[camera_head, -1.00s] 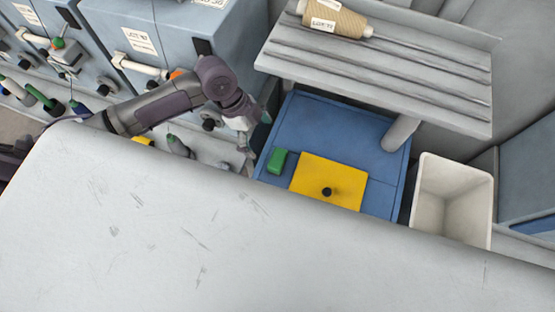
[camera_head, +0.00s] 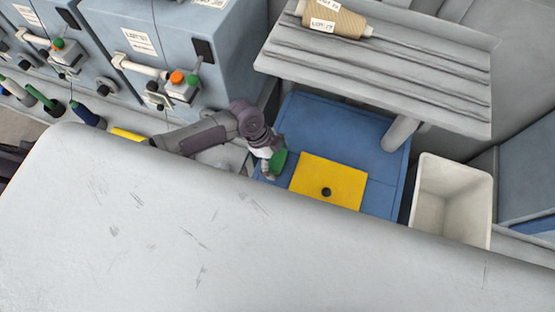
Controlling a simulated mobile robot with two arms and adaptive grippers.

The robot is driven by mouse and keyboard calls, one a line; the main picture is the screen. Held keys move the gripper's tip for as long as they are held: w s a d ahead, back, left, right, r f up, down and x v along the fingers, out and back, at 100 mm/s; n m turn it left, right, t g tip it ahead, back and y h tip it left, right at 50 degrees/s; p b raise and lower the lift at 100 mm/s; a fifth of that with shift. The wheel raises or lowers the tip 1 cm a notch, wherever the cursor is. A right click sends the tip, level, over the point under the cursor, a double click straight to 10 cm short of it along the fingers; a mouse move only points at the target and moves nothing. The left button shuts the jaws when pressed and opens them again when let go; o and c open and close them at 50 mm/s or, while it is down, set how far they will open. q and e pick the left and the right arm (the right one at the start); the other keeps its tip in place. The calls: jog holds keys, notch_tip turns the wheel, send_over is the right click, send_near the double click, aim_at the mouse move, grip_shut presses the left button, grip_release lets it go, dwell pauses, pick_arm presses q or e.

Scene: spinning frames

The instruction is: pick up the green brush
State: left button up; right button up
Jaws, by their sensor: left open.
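The green brush (camera_head: 279,162) is a small green block on the blue surface (camera_head: 330,129), left of a yellow plate. My left arm comes in from the left, and my left gripper (camera_head: 268,168) is right at the brush's left side, partly covering it. The gripper's jaws are open; whether they are around the brush or only beside it I cannot tell. My right gripper is not in view.
The yellow plate (camera_head: 330,181) with a black knob lies right of the brush. A grey slatted shelf (camera_head: 390,75) with a tan yarn cone (camera_head: 334,18) overhangs behind. A cream bin (camera_head: 452,200) stands at right. Blue-grey machines (camera_head: 150,55) stand at left.

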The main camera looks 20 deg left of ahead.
aim_at(282, 163)
pick_arm(q)
jog(key=c, duration=1.1)
jog(key=shift+r, duration=0.15)
jog(key=shift+c, duration=0.2)
jog(key=shift+r, duration=0.3)
jog(key=r, duration=0.3)
jog(key=shift+s+d+r, duration=0.1)
jog(key=shift+s+r, duration=0.25)
jog(key=s+d+r, duration=0.3)
jog(key=s+r, duration=0.3)
jog(key=s, duration=0.4)
jog(key=shift+s+r, duration=0.25)
jog(key=shift+s, duration=0.05)
